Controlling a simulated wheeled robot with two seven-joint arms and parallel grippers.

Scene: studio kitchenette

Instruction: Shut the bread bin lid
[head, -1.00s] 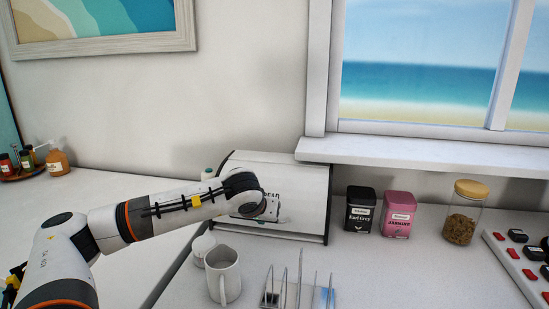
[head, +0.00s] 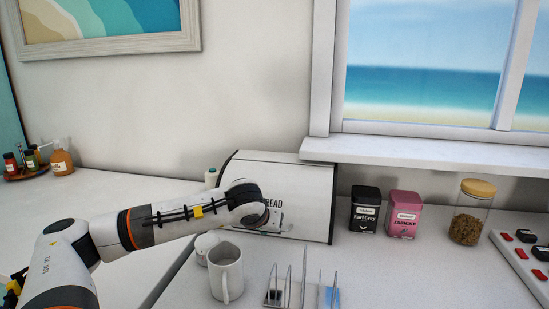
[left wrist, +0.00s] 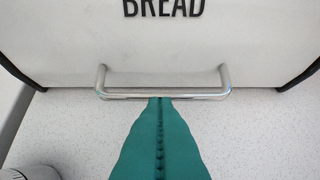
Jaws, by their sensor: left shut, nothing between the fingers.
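The white bread bin (head: 300,178) with black side edges stands against the back wall in the head view, partly behind my left arm. Its lid (left wrist: 235,45) with the lettering BREAD is down across the front; I cannot tell whether it is fully shut. The metal bar handle (left wrist: 112,94) is low on the lid in the left wrist view. My left gripper (left wrist: 160,98) has its teal fingers together and empty, with the tips at the middle of the handle bar, apparently touching it. My right gripper is not in view.
A wire rack (head: 303,285) is at the front. A black tin (head: 364,210), a pink tin (head: 404,214) and a jar (head: 470,214) stand to the right.

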